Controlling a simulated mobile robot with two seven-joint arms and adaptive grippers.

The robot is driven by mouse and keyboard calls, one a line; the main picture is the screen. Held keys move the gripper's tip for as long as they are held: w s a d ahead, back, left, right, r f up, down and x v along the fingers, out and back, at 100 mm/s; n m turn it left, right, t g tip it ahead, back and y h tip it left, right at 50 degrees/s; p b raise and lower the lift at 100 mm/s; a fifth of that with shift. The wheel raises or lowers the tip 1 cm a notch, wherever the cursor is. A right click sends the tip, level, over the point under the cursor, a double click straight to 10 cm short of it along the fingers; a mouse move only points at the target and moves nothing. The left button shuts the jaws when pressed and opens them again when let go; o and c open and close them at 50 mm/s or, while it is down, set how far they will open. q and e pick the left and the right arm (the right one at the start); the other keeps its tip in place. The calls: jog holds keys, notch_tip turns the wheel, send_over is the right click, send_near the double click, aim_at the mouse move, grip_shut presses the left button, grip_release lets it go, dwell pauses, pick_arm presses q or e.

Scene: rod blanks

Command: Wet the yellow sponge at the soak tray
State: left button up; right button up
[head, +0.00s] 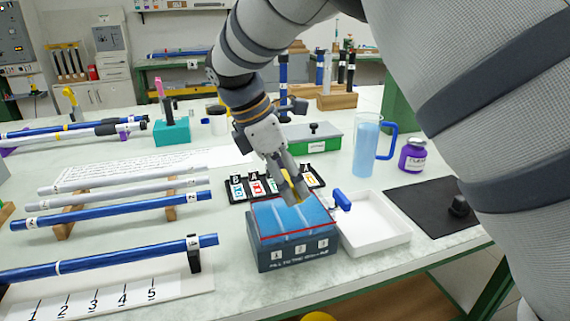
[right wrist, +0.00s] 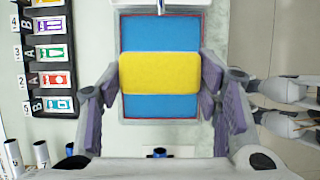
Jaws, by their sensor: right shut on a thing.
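My right gripper (head: 294,194) is shut on the yellow sponge (right wrist: 160,73). In the right wrist view its two fingertips (right wrist: 160,65) press the sponge's opposite sides. In the head view the gripper points down over the soak tray (head: 290,247), a dark blue box with numbered labels, a red line and a light blue inside, and mostly hides the sponge. In the right wrist view the blue inside (right wrist: 160,34) shows on both sides of the sponge. I cannot tell whether the sponge touches the water.
A shallow white tray (head: 374,240) and a blue tap handle (head: 342,200) are at the soak tray's right. A card rack (head: 238,190) is behind it. A blue-filled jug (head: 366,150), a purple jar (head: 413,156) and a black mat (head: 430,215) stand farther right. Blue rods (head: 110,260) lie at left.

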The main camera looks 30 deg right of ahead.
aim_at(287, 177)
jog(key=shift+f, duration=0.75)
pick_arm(q)
jog(key=shift+s+f, duration=0.2)
jog(key=shift+s, duration=0.05)
pick_arm(e)
jog(key=shift+f, duration=2.15)
